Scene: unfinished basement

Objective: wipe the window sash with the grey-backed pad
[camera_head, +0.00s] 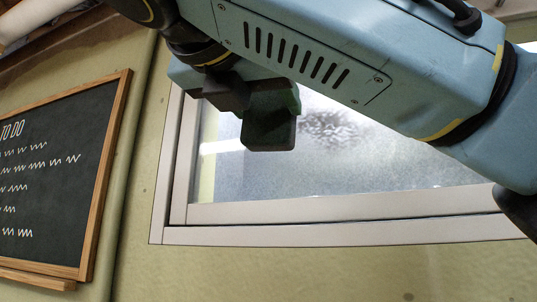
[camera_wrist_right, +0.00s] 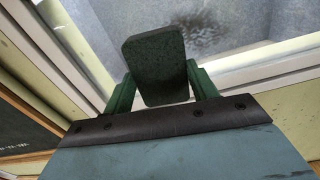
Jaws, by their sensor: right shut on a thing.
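The window sash (camera_head: 330,208) has a pale frame around frosted glass. A dark smudgy patch (camera_head: 335,128) shows on the glass, and it also shows in the right wrist view (camera_wrist_right: 205,35). My right gripper (camera_head: 262,100) is in front of the window's left part. In the right wrist view its green fingers (camera_wrist_right: 160,85) are shut on the dark pad (camera_wrist_right: 155,60). The pad also shows in the head view (camera_head: 270,132), in front of the glass. I cannot tell whether it touches the glass. My left gripper is not in view.
A wood-framed blackboard (camera_head: 55,190) with "TO DO" on it hangs on the wall left of the window. A vertical pipe or edge (camera_head: 130,170) runs between them. The greenish wall (camera_head: 300,275) below the window is clear. My right arm covers the window's upper part.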

